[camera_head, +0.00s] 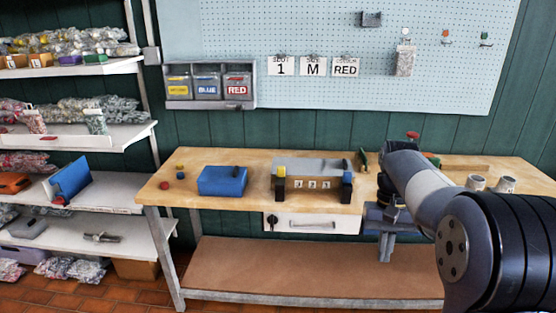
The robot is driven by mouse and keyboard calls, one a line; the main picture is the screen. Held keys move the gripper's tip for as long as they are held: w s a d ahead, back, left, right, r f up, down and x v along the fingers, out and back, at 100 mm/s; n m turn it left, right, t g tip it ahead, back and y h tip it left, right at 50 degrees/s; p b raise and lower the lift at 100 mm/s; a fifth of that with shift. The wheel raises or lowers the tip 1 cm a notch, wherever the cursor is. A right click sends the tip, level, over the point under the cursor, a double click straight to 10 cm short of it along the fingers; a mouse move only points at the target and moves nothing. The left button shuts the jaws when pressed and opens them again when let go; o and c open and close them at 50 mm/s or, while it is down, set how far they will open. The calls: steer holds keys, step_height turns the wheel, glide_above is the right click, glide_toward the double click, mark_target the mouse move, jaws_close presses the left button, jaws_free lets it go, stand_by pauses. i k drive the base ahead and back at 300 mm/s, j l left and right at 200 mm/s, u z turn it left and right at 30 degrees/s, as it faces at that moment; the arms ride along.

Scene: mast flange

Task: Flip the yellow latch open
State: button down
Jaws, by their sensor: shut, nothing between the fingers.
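I cannot make out a yellow latch for certain. A grey rack-like fixture (312,167) with small number labels stands on the middle of the workbench. A dark post with a small yellowish part (280,172) is at its left end, and a blue-topped post (347,178) is at its right end; whether the yellowish part is the latch is too small to tell. My arm comes in from the right and reaches over the bench right of the fixture. My gripper cannot be seen; my own arm links appear to hide it.
A blue box (222,181) sits left of the fixture on the wooden workbench (160,197), with small coloured blocks beside it. A blue vise (384,219) is at the front edge below my arm. Mugs (477,183) stand at the right. Shelves (70,137) fill the left.

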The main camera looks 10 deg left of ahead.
mark_target(280, 169)
steer(key=i+j, duration=0.25)
steer(key=i, duration=0.15)
steer(key=i+j, duration=0.3)
steer(key=i, duration=0.15)
steer(key=i+j+u, duration=0.1)
steer(key=i+j, duration=0.15)
steer(key=i, duration=0.15)
steer(key=i+j, duration=0.25)
steer(key=i, duration=0.15)
steer(key=i+j, duration=0.2)
steer(key=i, duration=0.25)
steer(key=j+u, duration=0.05)
